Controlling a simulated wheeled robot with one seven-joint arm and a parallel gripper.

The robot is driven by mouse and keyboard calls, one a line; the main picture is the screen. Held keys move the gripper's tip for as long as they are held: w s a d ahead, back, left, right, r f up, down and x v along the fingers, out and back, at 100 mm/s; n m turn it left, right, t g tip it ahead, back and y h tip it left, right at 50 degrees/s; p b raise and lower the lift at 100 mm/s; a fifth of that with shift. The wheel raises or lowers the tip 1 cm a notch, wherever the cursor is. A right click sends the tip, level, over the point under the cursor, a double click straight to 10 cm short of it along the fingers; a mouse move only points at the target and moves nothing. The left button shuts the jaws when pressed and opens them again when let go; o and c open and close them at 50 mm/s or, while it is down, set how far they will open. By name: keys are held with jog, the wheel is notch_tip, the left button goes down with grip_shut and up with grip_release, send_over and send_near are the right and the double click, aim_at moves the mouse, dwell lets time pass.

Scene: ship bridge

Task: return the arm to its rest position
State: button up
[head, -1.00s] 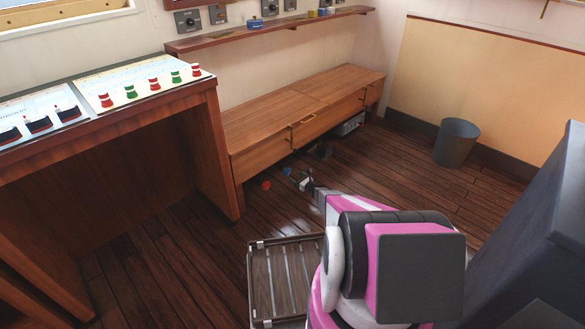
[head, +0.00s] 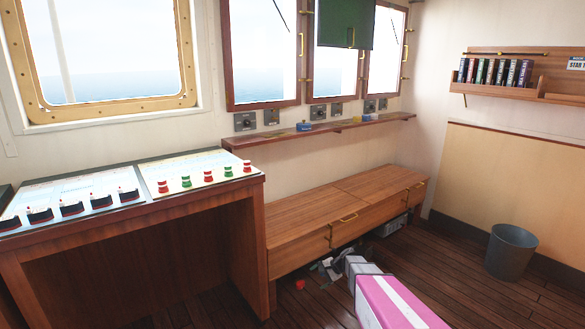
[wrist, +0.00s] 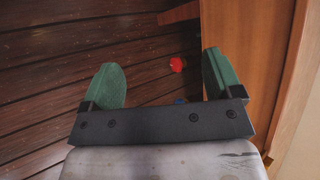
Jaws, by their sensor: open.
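My gripper (wrist: 163,82) shows in the wrist view with its two green fingers wide apart and nothing between them. It hangs over the dark plank floor beside a wooden panel. In the head view my gripper (head: 328,270) is small and partly hidden by my pink and white arm (head: 392,300), which reaches in from the bottom edge toward the wooden bench.
A red object (wrist: 176,64) lies on the floor, with a blue one (wrist: 181,100) partly hidden by my gripper. The wooden bench (head: 345,210) and chart desk (head: 247,235) stand close by. A grey bin (head: 511,252) stands right; floor between is clear.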

jog(key=s+d+r+n+g+h, duration=0.1)
jog(key=s+d+r+n+h, duration=0.2)
jog(key=s+r, duration=0.5)
jog(key=s+d+r+n+g+h, duration=0.1)
jog(key=s+d+r+n+h, duration=0.2)
jog(key=s, duration=1.1)
notch_tip(320, 180, up, 5)
jog(key=n+h, duration=0.2)
jog(key=h, duration=0.1)
jog(key=shift+d+n, duration=0.4)
